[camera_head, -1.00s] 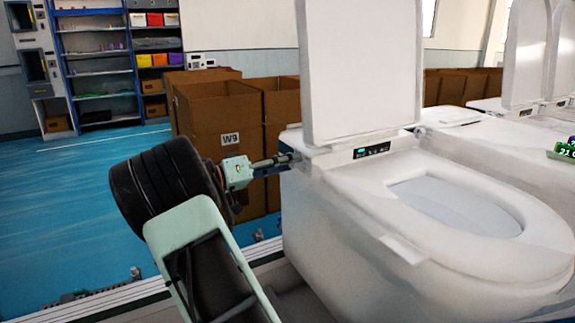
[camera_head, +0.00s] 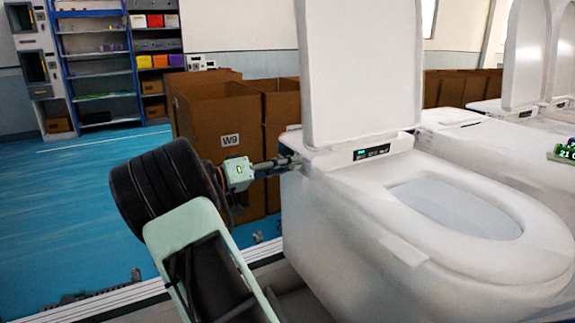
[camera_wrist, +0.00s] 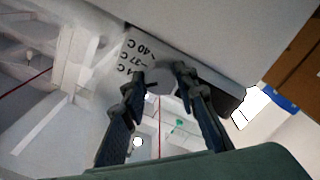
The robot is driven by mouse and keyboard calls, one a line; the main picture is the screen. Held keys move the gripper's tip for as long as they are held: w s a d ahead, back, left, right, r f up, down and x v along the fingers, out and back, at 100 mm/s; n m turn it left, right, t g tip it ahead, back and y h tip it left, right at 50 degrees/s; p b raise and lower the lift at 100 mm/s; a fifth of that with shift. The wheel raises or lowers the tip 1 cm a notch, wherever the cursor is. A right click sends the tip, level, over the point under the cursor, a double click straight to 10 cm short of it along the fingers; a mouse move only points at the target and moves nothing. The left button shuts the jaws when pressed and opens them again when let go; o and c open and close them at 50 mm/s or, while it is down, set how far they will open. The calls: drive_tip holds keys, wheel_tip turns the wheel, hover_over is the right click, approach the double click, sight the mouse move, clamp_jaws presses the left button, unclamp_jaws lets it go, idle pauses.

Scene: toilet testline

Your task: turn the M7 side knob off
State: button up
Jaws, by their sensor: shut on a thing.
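The white toilet (camera_head: 345,235) with its lid upright stands at the right in the head view. A small lit panel (camera_head: 371,152) sits at the back of its seat. My gripper (camera_head: 290,162) reaches the toilet's left side near the lid hinge. In the wrist view my gripper (camera_wrist: 160,72) is shut on a round pale knob (camera_wrist: 159,80) on the toilet's side. Printed temperature marks show on the white surface beside the knob. In the head view the knob is too small and too hidden to make out. I cannot read its setting.
Brown cardboard boxes (camera_head: 205,120), one marked W9, stand behind my arm. Shelves (camera_head: 105,70) stand at the far left. More toilets (camera_head: 478,135) line up at the right.

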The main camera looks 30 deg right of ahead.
drive_tip(key=shift+n+p, duration=2.3)
drive_tip(key=shift+n, duration=1.4)
drive_tip(key=o, duration=1.2)
drive_tip(key=shift+c, duration=0.2)
drive_tip(key=a, duration=1.2)
drive_tip(key=shift+w, duration=0.35)
drive_tip(key=shift+s, duration=0.1)
